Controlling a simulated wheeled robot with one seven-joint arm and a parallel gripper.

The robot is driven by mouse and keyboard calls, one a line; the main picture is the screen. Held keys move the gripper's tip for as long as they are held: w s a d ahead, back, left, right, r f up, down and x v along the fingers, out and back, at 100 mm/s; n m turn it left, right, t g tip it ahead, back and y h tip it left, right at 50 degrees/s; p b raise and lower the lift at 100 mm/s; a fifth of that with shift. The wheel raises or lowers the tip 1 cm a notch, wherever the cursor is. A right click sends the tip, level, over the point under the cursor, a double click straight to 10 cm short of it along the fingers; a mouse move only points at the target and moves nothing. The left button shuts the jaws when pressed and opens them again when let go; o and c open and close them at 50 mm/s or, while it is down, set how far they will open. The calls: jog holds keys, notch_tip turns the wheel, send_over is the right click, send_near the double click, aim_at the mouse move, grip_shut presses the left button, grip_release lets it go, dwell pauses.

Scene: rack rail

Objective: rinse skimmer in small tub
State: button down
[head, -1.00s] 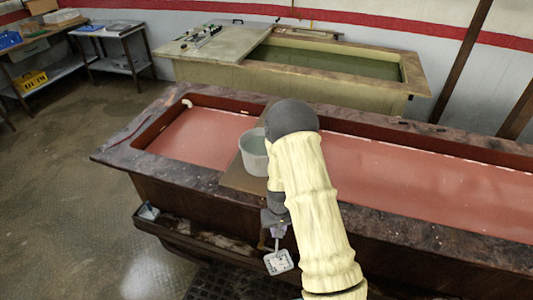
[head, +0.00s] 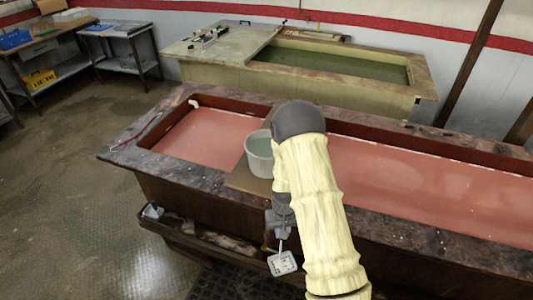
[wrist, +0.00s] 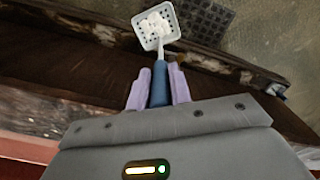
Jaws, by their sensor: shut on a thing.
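The skimmer has a square white perforated head (wrist: 156,25) and a blue handle (wrist: 158,84). My gripper (wrist: 158,72), with lilac fingers, is shut on the handle. In the head view the skimmer's head (head: 282,263) hangs low, outside the front wall of the red tank, below my gripper (head: 282,232). Some white matter lies on the skimmer's head. The small tub (head: 259,158), a pale round container with liquid in it, stands on a board (head: 247,180) across the tank. My arm hides part of the tub's right side.
The long tank (head: 205,135) with a dark rim holds reddish liquid. A ledge (head: 190,237) runs along its front, with a small pale object (head: 152,211) on it. A second tank (head: 330,67) with greenish liquid stands behind. Floor at left is open.

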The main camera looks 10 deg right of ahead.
jog(key=s+a+r+n+p, duration=0.1)
jog(key=a+r+p, duration=0.3)
jog(key=r, duration=0.9)
jog(key=s+a+r+n+p, duration=0.2)
jog(key=s+a+r+p, duration=0.1)
jog(key=r, duration=1)
jog(key=s+a+r+n+p, duration=0.2)
jog(key=s+a+r+p, duration=0.1)
jog(key=r, duration=1)
jog(key=a+p, duration=0.1)
jog(key=a, duration=0.1)
jog(key=shift+a+r+p, duration=0.2)
jog(key=shift+a+p, duration=0.15)
jog(key=shift+w, duration=0.1)
